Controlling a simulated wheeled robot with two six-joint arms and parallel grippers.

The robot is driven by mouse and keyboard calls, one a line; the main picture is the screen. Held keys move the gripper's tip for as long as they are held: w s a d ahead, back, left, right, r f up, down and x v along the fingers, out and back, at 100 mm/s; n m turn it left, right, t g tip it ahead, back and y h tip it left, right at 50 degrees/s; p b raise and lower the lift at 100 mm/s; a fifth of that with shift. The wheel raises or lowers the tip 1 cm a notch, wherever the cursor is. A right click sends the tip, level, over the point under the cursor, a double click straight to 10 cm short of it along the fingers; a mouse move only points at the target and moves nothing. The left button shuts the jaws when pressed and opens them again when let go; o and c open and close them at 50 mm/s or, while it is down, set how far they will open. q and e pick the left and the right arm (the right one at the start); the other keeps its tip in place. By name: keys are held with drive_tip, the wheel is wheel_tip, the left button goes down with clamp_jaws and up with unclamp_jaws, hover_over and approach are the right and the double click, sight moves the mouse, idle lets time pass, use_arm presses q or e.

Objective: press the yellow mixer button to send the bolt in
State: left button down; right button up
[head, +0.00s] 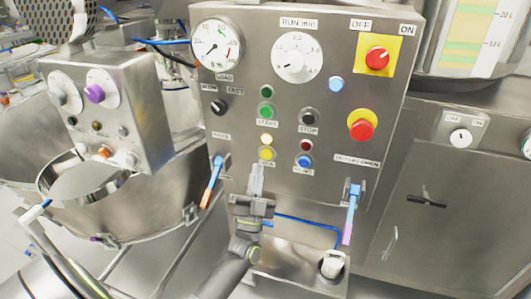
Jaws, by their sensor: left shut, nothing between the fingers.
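The yellow button (266,153) sits low in the middle of the steel control panel (235,135) in the head view, under a pale yellow lamp (266,139). My left gripper (257,168) is shut and empty. Its fingertips point up at the panel and appear just below and slightly left of the yellow button. I cannot tell how far they are from the panel surface. The bolt cannot be made out. My right gripper is not in view.
A blue button (304,161) is right of the yellow one; a green button (266,109) is above. A red emergency stop (361,130) is further right. Levers with orange (211,188) and purple-blue (350,215) handles flank the gripper. A steel bowl (130,215) stands left.

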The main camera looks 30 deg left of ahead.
use_arm(q)
drive_tip(key=shift+s+d+p, duration=0.25)
drive_tip(key=shift+s+p, duration=0.05)
drive_tip(key=shift+s, duration=0.8)
idle(1.3)
wheel_tip(320, 180, down, 19)
drive_tip(key=m+g+h, duration=0.2)
drive_tip(key=g+h, duration=0.4)
drive_tip(key=s+f+n+g+h, duration=0.1)
drive_tip(key=s+f+g, duration=0.2)
drive_tip(key=f, duration=0.6)
drive_tip(key=s+f+g, duration=0.3)
drive_tip(key=s+f, duration=0.1)
drive_tip(key=f, duration=0.5)
drive_tip(key=s+d+f+n+g, duration=0.15)
drive_tip(key=s+f+g, duration=0.45)
drive_tip(key=s+f, duration=0.75)
drive_tip(key=s+f+n+g, duration=0.1)
drive_tip(key=s+f+g, duration=0.2)
drive_tip(key=s, duration=0.8)
drive_tip(key=s+f+n+g, duration=0.2)
drive_tip(key=s+f, duration=0.3)
drive_tip(key=s, duration=0.6)
drive_tip(key=shift+s+d+g+h, duration=0.15)
drive_tip(key=shift+s+g+h, duration=0.25)
drive_tip(key=shift+g, duration=0.4)
